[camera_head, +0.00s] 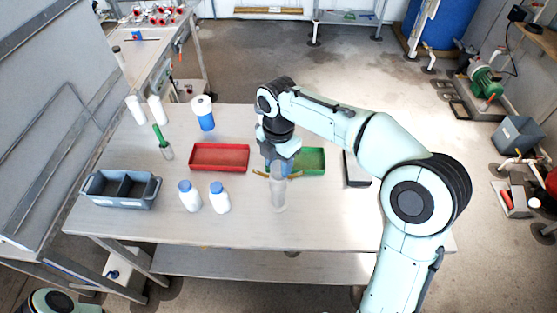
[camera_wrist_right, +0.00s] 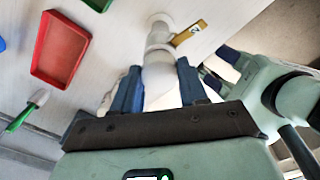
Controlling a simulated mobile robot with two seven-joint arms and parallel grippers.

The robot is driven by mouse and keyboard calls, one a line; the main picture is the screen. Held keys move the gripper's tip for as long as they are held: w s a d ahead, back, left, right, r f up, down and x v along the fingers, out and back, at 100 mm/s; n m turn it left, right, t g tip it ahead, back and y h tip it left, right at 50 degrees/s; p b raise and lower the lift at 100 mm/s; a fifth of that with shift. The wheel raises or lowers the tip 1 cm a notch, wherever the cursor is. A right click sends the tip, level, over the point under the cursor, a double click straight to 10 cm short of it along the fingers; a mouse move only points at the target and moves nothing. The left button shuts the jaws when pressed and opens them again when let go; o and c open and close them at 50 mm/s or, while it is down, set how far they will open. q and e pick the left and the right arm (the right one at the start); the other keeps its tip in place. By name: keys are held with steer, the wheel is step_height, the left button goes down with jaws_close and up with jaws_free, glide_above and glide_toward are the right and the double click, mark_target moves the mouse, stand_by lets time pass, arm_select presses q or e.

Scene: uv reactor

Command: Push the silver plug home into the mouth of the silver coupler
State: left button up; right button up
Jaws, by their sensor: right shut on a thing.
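The coupler (camera_wrist_right: 158,36) is in line just beyond the plug, with one yellow lever (camera_wrist_right: 188,34) showing. The fingers hide the joint in the head view, and I cannot tell how deep the plug sits. My left gripper is out of view.
A red tray (camera_head: 220,170) and a green tray (camera_head: 311,174) flank the gripper. Two white bottles (camera_head: 190,203) with blue caps stand left of the coupler. A grey divided bin (camera_head: 122,201) is at the far left. The table's front right is clear.

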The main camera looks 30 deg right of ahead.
mark_target(278, 165)
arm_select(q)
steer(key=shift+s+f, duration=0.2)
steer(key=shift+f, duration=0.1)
arm_select(e)
steer(key=shift+f, duration=0.5)
steer(key=o, duration=1.1)
steer(key=shift+o, duration=0.2)
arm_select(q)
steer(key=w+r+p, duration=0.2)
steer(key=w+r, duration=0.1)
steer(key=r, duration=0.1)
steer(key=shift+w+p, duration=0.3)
arm_select(e)
step_height(278, 165, up, 14)
steer(key=shift+f, duration=0.25)
